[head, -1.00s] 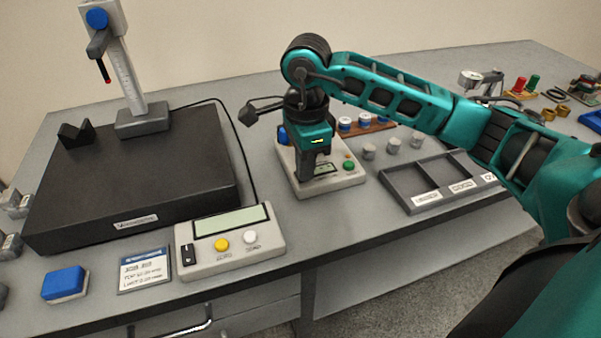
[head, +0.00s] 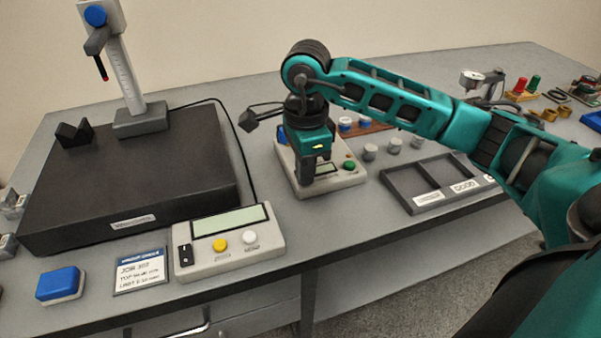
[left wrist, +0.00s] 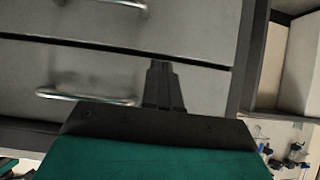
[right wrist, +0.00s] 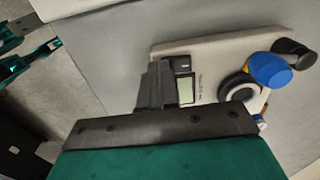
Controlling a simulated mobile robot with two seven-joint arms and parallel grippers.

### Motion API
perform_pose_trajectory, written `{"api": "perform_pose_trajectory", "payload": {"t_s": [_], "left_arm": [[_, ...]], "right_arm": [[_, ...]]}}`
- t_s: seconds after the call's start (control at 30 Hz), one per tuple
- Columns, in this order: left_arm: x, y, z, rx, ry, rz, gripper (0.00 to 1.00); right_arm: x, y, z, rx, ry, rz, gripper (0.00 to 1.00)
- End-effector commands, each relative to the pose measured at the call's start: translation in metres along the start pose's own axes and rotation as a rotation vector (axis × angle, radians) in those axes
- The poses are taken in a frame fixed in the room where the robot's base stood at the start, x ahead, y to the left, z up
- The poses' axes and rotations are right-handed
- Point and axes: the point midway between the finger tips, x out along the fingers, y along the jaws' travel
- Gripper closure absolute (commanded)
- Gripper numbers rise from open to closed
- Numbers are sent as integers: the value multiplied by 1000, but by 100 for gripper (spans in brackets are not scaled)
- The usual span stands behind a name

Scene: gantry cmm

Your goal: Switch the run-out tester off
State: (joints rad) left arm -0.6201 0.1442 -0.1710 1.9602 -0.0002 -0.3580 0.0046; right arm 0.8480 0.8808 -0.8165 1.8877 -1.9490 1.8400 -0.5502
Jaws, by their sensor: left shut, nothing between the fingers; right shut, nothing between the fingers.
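The pale device under my right arm, which I take to be the run-out tester (head: 346,182), stands on the bench and has a small display and a green button (head: 349,165). My right gripper (head: 305,181) is shut and points down at its front left part, hiding some of it. In the right wrist view the shut fingers (right wrist: 156,66) are beside a dark switch (right wrist: 183,65) by the display (right wrist: 187,90). I cannot tell whether they touch it. A blue knob (right wrist: 270,71) shows at the right. My left gripper (left wrist: 161,66) is shut and empty in front of drawers.
A second pale unit (head: 266,247) with yellow and white buttons stands front left, by a blue-topped block (head: 60,284) and a job card (head: 140,271). A black plate (head: 130,185) carries a gauge stand. A grey divided tray (head: 397,192) lies to the right.

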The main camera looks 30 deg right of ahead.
Motion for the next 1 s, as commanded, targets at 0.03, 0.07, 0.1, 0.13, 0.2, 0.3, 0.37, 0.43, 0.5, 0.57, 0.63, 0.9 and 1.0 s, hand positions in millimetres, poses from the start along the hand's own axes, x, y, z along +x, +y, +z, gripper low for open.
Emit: {"api": "perform_pose_trajectory", "payload": {"t_s": [0.03,0.07,0.1,0.13,0.2,0.3,0.37,0.43,0.5,0.57,0.63,0.9,1.0], "left_arm": [[-1,0,-1,0,0,0,100],[-1,0,-2,0,0,0,100],[-2,0,-3,0,0,0,100],[-3,0,-4,0,0,0,100],[-5,0,-7,0,0,0,100],[-8,0,-12,0,0,0,100],[-10,0,-15,0,0,0,100],[-12,0,-18,0,0,0,100],[-14,0,-21,0,0,0,100],[-16,0,-23,0,0,0,100],[-18,0,-26,0,0,0,100],[-26,-1,-38,0,0,0,100],[-27,-1,-39,0,0,0,100]], "right_arm": [[-2,0,0,0,0,0,100],[-3,0,0,0,0,-1,100],[-5,0,0,0,0,-1,100],[-7,0,0,0,0,-1,100],[-12,0,0,0,0,-1,100],[-21,0,0,0,-1,0,100],[-26,0,0,0,-1,0,100],[-31,0,0,0,0,0,100],[-37,0,0,0,0,-1,100],[-42,0,0,0,0,-1,100],[-48,0,0,0,1,-1,100],[-68,0,0,0,0,-1,100],[-71,0,0,0,0,0,100]]}}
